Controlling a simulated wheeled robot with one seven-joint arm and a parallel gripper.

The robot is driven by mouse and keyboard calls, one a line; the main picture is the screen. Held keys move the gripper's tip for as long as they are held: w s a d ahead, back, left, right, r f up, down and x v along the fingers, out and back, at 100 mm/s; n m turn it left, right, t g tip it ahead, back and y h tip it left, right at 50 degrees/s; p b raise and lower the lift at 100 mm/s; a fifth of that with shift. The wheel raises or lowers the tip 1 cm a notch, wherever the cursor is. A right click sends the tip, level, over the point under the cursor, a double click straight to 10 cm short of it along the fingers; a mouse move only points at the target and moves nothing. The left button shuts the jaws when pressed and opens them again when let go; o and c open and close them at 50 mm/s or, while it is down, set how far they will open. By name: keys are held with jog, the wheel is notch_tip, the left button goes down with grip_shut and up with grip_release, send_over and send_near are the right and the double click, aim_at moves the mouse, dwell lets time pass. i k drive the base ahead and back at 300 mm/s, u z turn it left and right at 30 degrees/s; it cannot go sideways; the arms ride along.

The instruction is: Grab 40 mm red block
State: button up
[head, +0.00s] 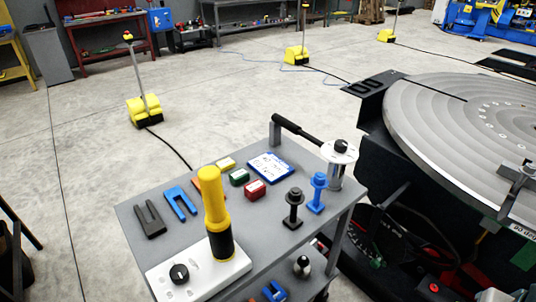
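The red block (255,190) sits on the grey top of a cart (272,232). It has a pale label on its upper face. It stands just in front of a green block (239,177), with a yellow block (226,164) farther back. A blue and white flat case (270,167) lies behind it to the right. An orange piece (200,183) lies to its left, partly hidden by a tall yellow and black cylinder. My gripper is not in view.
The tall cylinder (214,205) stands on a white plate (190,278) at the front left. Black and blue bolts (294,208) (317,193) stand right of the red block. Forked pieces (149,219) (181,202) lie left. A large round table (470,120) is at right.

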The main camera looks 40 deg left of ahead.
aim_at(255, 190)
jog(key=u, duration=1.6)
jog(key=k, duration=0.5)
jog(key=z, duration=0.65)
jog(key=i, duration=0.7)
jog(key=u, duration=1.1)
